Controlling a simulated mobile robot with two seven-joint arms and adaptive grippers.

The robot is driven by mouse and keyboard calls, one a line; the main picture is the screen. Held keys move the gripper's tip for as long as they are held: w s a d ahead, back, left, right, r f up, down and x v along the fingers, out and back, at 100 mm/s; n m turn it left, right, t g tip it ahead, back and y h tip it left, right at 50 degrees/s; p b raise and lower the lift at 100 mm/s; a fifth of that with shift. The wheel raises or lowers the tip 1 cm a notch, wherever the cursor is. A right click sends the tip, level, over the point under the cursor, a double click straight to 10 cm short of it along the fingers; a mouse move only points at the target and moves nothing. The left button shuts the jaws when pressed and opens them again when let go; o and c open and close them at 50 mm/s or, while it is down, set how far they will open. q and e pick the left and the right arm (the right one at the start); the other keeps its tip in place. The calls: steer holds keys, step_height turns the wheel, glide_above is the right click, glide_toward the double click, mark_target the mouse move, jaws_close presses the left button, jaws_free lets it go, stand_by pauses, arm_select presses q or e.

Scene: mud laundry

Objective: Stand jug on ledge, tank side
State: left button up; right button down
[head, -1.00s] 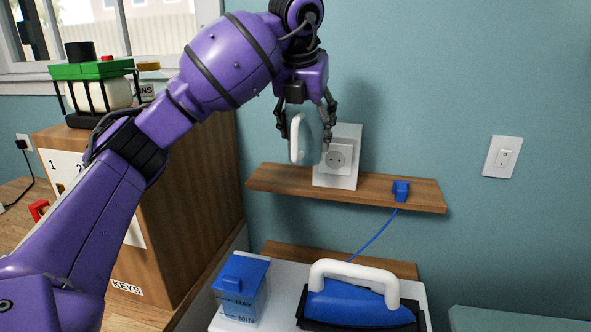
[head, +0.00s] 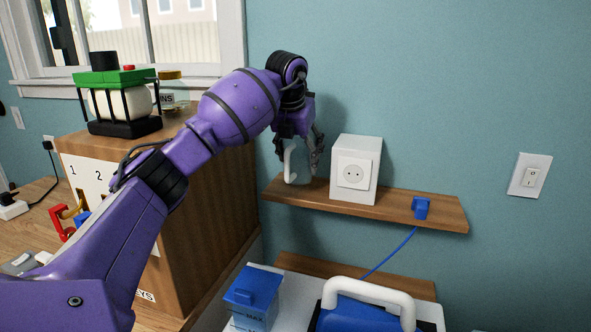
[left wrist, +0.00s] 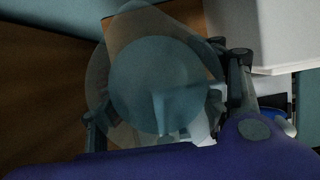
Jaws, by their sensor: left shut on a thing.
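The clear jug with a white handle (head: 289,164) is at the left end of the wooden ledge (head: 398,209), left of the white socket box (head: 356,170). It looks upright, its base at or just above the ledge; I cannot tell if it touches. My left gripper (head: 302,156) points down and is shut on the jug. In the left wrist view the see-through round jug (left wrist: 150,85) lies between the fingers. The blue-lidded tank (head: 252,295), marked MAX, is below the ledge's left part. My right gripper is not in view.
A blue clip (head: 421,208) with a blue cord sits at the ledge's right end. Below is an iron with a white handle (head: 369,292). A wooden cabinet (head: 215,200) stands left, with a green-topped caged lantern (head: 118,100) on it. The ledge between box and clip is clear.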

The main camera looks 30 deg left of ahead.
mark_target(296, 169)
arm_select(q)
steer(key=shift+w+a+f, duration=0.15)
steer(key=shift+a+f, duration=0.1)
steer(key=shift+a, duration=0.05)
steer(key=shift+w+a+f, duration=0.1)
steer(key=shift+a+f, duration=0.05)
steer(key=shift+f, duration=0.75)
steer(key=shift+w+a+f, duration=0.1)
steer(key=shift+a+f, duration=0.05)
steer(key=shift+f, duration=0.75)
steer(key=shift+s, duration=0.1)
steer(key=shift+f, duration=0.15)
steer(key=o, duration=1.8)
steer(key=shift+f, duration=0.1)
steer(key=shift+c, duration=0.2)
steer(key=v, duration=1.2)
